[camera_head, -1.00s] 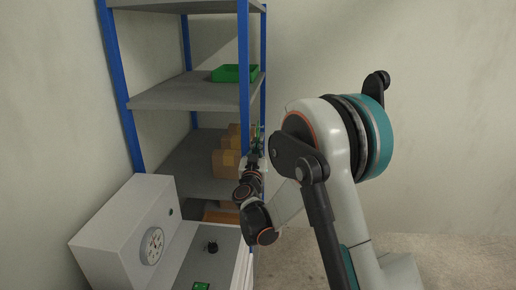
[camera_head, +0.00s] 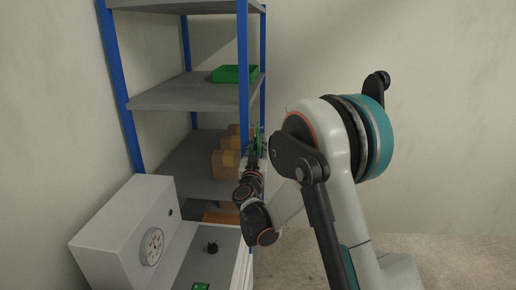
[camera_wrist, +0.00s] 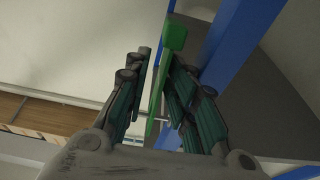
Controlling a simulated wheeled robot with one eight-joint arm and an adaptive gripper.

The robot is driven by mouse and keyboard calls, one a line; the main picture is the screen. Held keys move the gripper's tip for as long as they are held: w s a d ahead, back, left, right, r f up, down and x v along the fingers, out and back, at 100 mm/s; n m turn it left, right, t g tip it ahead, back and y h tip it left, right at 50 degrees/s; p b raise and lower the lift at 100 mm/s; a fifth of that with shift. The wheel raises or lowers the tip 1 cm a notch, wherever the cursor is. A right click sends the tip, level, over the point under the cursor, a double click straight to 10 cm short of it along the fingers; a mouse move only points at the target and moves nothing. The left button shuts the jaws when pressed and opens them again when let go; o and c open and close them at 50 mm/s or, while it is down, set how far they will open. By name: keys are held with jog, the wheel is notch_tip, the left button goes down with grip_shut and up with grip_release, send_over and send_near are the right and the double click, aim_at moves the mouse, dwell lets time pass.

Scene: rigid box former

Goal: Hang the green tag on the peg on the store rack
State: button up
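The green tag (camera_wrist: 157,95) shows as a thin, nearly edge-on strip between my fingers in the wrist view. The peg and the tag's hole cannot be made out.
Cardboard boxes (camera_head: 226,163) stand on the rack's middle shelf, and a green bin (camera_head: 234,73) on the shelf above. Open floor lies right.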

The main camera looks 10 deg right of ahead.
jog(key=v, duration=1.2)
jog(key=s+a+r+n+g+y, duration=0.1)
jog(key=s+a+r+n+y, duration=0.1)
jog(key=s+r+n+y, duration=0.25)
jog(key=s+a+r+n+g+y, duration=0.1)
jog(key=s+a+r+n+y, duration=0.15)
jog(key=r+y, duration=0.35)
jog(key=s+d+f+m+g+h, duration=0.1)
jog(key=s+d+f+g, duration=0.2)
jog(key=s, duration=0.6)
jog(key=s+d+f+m+g+h, duration=0.1)
jog(key=s+d+f+g, duration=0.3)
jog(key=s, duration=0.6)
jog(key=s+d+f+m+g+h, duration=0.1)
jog(key=s+d+f+g+h, duration=0.1)
jog(key=s, duration=0.8)
notch_tip(320, 180, down, 2)
jog(key=shift+d+f+g, duration=0.1)
jog(key=shift+d+g, duration=0.6)
jog(key=shift+d, duration=0.1)
dwell(1.9)
